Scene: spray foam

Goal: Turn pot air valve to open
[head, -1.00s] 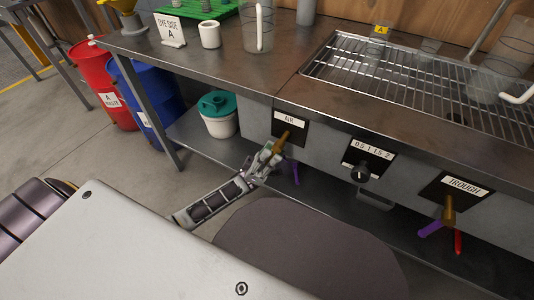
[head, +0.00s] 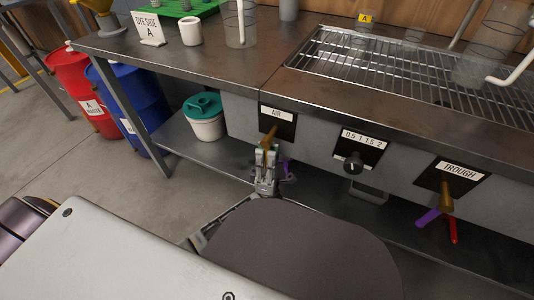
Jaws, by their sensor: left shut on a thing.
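The air valve (head: 269,133) is a brass fitting below the AIR label (head: 277,113) on the bench's front panel. A purple part (head: 286,168) shows behind and to the right of my gripper. My left gripper (head: 266,154) points up at the valve from below and is shut on it. Its fingers hide the lower part of the valve, so the exact hold and the handle's angle are hard to tell. My right gripper is not in view.
Right of the AIR plate are a numbered dial (head: 353,163) and the trough valve (head: 446,198) with purple and red handles. A metal shelf (head: 330,195) runs below. A teal-lidded tub (head: 204,122) stands on it at left. The bench top (head: 215,70) overhangs the panel.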

